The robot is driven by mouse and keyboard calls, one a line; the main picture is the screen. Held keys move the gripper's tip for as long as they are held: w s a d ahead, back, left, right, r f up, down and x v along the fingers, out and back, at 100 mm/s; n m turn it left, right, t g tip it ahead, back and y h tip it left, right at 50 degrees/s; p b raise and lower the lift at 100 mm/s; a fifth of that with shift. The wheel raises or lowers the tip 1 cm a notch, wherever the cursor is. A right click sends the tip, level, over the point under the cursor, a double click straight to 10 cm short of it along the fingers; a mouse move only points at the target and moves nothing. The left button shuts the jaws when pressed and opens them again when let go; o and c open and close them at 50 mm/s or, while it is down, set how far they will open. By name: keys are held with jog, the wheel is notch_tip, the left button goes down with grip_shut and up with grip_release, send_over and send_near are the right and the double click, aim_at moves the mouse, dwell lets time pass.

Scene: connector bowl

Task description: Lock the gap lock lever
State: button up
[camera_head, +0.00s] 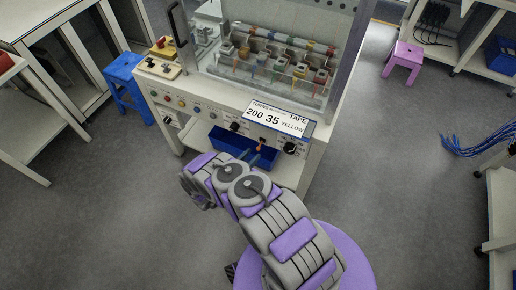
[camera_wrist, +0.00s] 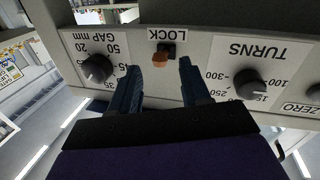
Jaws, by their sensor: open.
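The lock lever (camera_wrist: 159,59) shows in the wrist view as a small orange-brown knob on a black base, beside the upside-down word LOCK on the white panel. The gap dial (camera_wrist: 97,68) is a black knob to its left. My gripper (camera_wrist: 163,87) is open and empty, with its dark blue fingers on either side of the lever in the picture. I cannot tell how near the fingertips are to the panel. In the head view my gripper (camera_head: 262,158) is in front of the machine's panel, and the lever (camera_head: 262,142) is a tiny orange spot near it.
The turns dial (camera_wrist: 249,84) is right of the lever in the wrist view. The machine carries a label plate (camera_head: 276,119) and a blue bin (camera_head: 228,144) under its panel. A blue stool (camera_head: 124,80) stands at left and a pink stool (camera_head: 403,58) at right.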

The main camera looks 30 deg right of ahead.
aim_at(258, 148)
jog(key=shift+b+x, duration=0.3)
jog(key=shift+x, duration=2.35)
jog(key=shift+c, duration=0.2)
grip_shut()
